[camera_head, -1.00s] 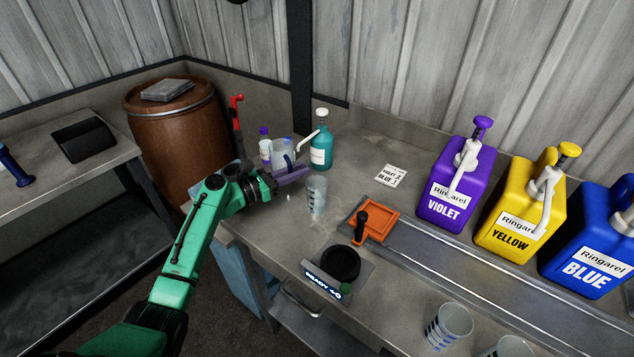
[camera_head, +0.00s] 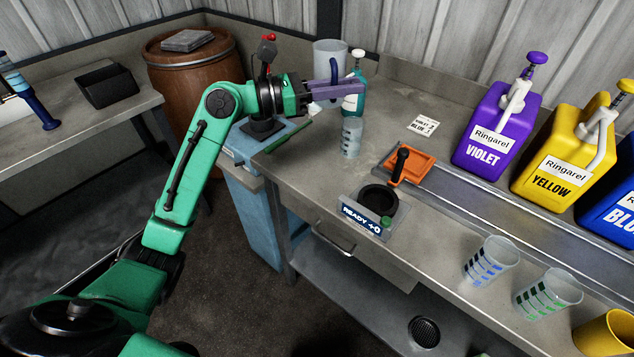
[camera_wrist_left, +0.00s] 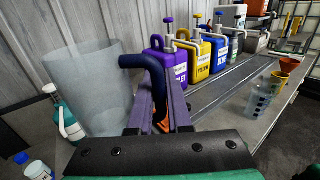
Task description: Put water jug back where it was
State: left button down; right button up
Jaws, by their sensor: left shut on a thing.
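The water jug (camera_head: 329,54) is a clear, pale vessel with a dark blue handle. My left gripper (camera_head: 340,90) has purple fingers shut on that handle. The jug appears raised above the back of the bench, near the teal pump bottle (camera_head: 356,103). In the left wrist view the jug (camera_wrist_left: 88,92) stands roughly upright, left of the gripper (camera_wrist_left: 160,100), with the handle between the fingers. The jug's base is hidden behind my gripper in the head view. My right gripper is not in view.
A clear cup (camera_head: 352,138) stands on the bench just below the gripper. An orange tray (camera_head: 422,163), a black dish (camera_head: 378,199) and violet (camera_head: 490,140) and yellow (camera_head: 560,165) jugs are to the right. A wooden barrel (camera_head: 190,75) stands behind left.

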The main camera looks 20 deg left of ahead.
pick_arm(q)
jog(key=f, duration=1.3)
jog(key=s+f+b, duration=0.1)
jog(key=f, duration=0.5)
jog(key=shift+d+f, duration=0.25)
jog(key=shift+d, duration=0.1)
jog(key=shift+f, duration=0.15)
jog(key=c, duration=0.9)
grip_release()
jog(key=shift+o, duration=0.2)
jog(key=shift+s+a, duration=0.1)
jog(key=b+v, duration=0.2)
jog(key=v, duration=0.9)
jog(key=shift+a+r, duration=0.25)
jog(key=shift+a, duration=0.15)
